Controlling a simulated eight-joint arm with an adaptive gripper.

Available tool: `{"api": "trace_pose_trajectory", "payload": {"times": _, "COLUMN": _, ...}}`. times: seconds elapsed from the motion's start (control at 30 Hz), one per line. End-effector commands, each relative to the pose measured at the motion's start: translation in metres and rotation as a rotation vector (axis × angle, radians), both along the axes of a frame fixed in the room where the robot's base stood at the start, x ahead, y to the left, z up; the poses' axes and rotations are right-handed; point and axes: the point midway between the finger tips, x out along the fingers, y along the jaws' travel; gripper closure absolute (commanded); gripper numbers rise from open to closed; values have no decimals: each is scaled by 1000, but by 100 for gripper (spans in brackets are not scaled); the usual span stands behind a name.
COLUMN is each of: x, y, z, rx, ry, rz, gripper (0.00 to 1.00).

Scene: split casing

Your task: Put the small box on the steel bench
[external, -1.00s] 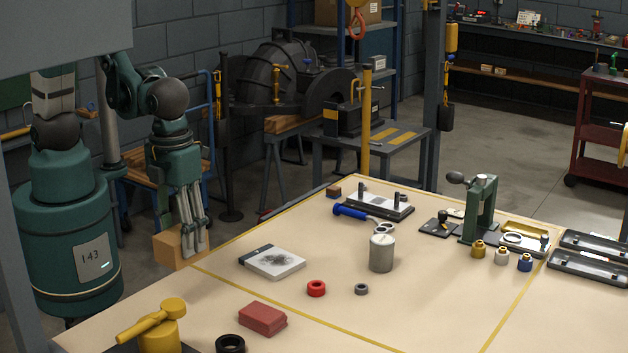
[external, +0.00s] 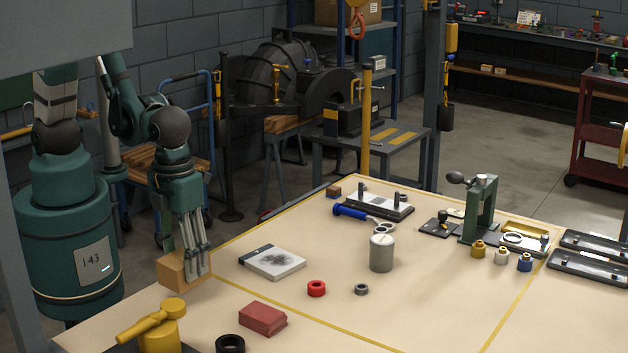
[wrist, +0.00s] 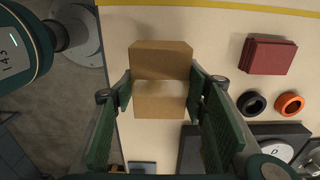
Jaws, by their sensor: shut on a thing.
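The small box (external: 173,272) is a plain brown carton at the left edge of the cream-topped table. My gripper (external: 197,268) points down and is shut on it. In the wrist view the box (wrist: 160,60) sits between my two green fingers (wrist: 160,100), with a pale strip across it. I cannot tell whether its underside touches the tabletop. A grey metal bench (external: 408,150) with yellow stripes and a dark machine on it stands behind the table.
The cream table (external: 340,315) holds a yellow valve (external: 160,335), a red block (external: 263,318), a black ring (external: 230,343), a red ring (external: 316,288), a white-and-black booklet (external: 272,261) and a grey canister (external: 381,254). Bare tabletop lies between the box and the red block.

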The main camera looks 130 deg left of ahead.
Motion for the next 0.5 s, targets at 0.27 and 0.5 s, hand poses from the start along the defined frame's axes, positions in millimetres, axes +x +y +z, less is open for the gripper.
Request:
{"api": "trace_pose_trajectory", "payload": {"times": 0.27, "x": 0, "y": 0, "z": -7, "rx": 0, "ry": 0, "rz": 0, "gripper": 80}}
{"api": "trace_pose_trajectory", "payload": {"times": 0.5, "x": 0, "y": 0, "z": -28, "rx": 0, "ry": 0, "rz": 0, "gripper": 80}}
